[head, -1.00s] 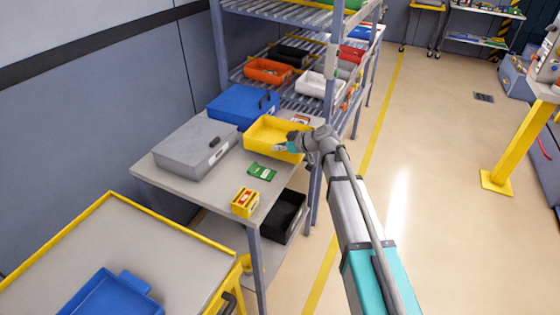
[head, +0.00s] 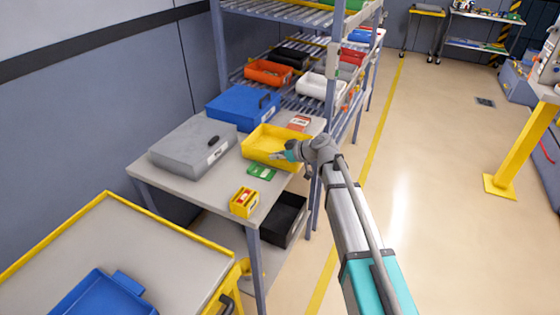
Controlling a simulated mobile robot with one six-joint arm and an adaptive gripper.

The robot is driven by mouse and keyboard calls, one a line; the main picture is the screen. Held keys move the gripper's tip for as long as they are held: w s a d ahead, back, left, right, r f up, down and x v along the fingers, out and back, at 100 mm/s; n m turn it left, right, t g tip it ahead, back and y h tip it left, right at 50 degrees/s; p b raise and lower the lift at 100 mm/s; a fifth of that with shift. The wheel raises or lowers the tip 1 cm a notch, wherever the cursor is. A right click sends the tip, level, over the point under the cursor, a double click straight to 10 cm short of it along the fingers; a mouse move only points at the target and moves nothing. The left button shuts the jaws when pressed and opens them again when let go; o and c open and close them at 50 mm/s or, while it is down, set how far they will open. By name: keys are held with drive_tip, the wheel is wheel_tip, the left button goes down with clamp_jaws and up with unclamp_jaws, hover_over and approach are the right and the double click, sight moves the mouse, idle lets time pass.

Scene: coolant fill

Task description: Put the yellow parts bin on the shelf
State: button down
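The yellow parts bin (head: 262,150) is at the right part of the grey table, by the table's edge that faces the rack. It looks empty and about level. Whether its base touches the table is hard to tell. My gripper (head: 281,155) is at the bin's near right wall and appears shut on it, with a finger over the inside; the fingertips are small in the head view. The shelf rack (head: 216,45) stands behind the table. Its slatted middle shelf (head: 292,98) holds an orange bin (head: 268,73), a white bin (head: 318,85) and others.
On the table (head: 172,188) are a grey case (head: 188,152), a blue case (head: 232,105), a yellow box (head: 244,203), a green card (head: 261,172) and a red-and-white item (head: 299,122). A black bin (head: 284,218) sits below. The floor to the right (head: 435,150) is clear.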

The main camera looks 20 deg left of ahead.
drive_tip(key=shift+f, duration=0.15)
drive_tip(key=c, duration=1.3)
unclamp_jaws()
drive_tip(key=o, duration=0.5)
drive_tip(key=shift+r, duration=0.25)
drive_tip(key=p+v, duration=0.5)
drive_tip(key=v, duration=0.7)
drive_tip(key=shift+p, duration=0.3)
